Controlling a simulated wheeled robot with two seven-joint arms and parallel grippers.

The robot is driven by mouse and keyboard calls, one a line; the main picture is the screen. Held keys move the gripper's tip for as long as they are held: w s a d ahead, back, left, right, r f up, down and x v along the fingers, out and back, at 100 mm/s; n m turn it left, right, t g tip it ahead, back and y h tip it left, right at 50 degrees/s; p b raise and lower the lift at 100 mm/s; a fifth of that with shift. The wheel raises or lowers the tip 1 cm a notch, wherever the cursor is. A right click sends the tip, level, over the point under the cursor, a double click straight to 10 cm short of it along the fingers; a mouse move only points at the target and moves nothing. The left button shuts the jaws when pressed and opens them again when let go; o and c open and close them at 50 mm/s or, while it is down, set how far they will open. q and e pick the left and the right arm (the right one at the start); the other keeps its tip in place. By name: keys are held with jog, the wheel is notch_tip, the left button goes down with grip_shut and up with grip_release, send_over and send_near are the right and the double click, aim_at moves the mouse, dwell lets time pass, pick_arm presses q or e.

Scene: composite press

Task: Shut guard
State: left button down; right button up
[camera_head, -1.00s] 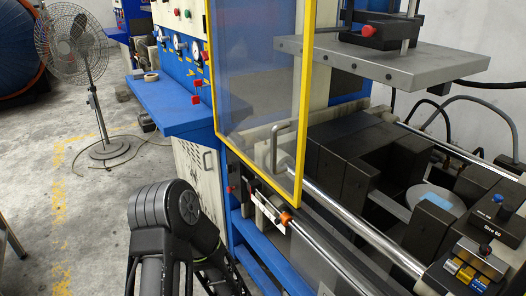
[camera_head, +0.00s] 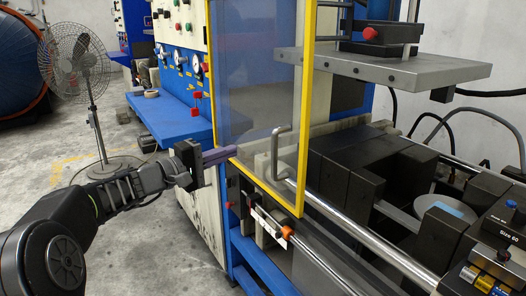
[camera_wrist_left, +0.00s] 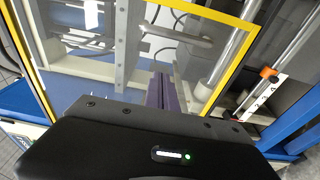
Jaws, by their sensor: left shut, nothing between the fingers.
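The guard (camera_head: 255,85) is a clear panel in a yellow frame on the front of the blue press. It stands at the left part of the press opening, and the press bed to its right is uncovered. A metal handle (camera_head: 277,150) sits near its lower right edge. My left gripper (camera_head: 236,150) is shut and empty, its fingertips close to the guard's lower left part; I cannot tell whether they touch. In the left wrist view the guard's yellow frame (camera_wrist_left: 232,62) surrounds the closed fingers (camera_wrist_left: 160,90). My right gripper is not in view.
A blue ledge (camera_head: 172,122) juts out left of the guard. A rail (camera_head: 365,232) and black mould blocks (camera_head: 345,170) lie right of it, below a grey platen (camera_head: 400,75). A fan (camera_head: 85,80) stands on the open floor at left.

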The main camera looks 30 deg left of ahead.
pick_arm(q)
jog(key=shift+f, duration=0.1)
jog(key=p+x, duration=0.3)
jog(key=x, duration=0.8)
jog(key=s+d, duration=0.2)
jog(key=s, duration=0.1)
jog(key=shift+s+d, duration=0.25)
jog(key=shift+d, duration=0.15)
jog(key=shift+f, duration=0.1)
